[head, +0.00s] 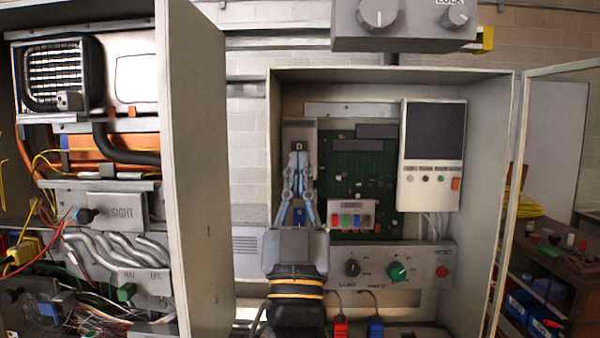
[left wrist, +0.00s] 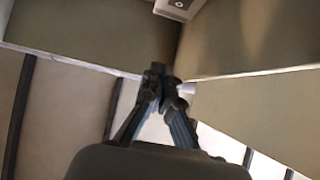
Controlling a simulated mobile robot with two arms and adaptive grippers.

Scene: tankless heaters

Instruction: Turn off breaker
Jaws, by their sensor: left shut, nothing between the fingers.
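A tall narrow grey plate (head: 300,130) stands at the left inside the open cabinet, with a small dark square part (head: 297,146) near its top that may be the breaker; its on or off position is too small to tell. My left gripper (head: 298,160) points up in front of this plate, its fingertips just below the dark part. I cannot tell whether they touch it. In the left wrist view the left gripper (left wrist: 163,80) is shut and empty. A pale box corner (left wrist: 178,8) shows beyond it at the top. My right gripper is not in view.
A green circuit board (head: 350,160) and a white box with a dark screen (head: 434,190) fill the cabinet right of the gripper. Below is a knob panel (head: 425,252). A cabinet wall (head: 195,170) stands close on the left; a grey knob box (head: 408,35) hangs above.

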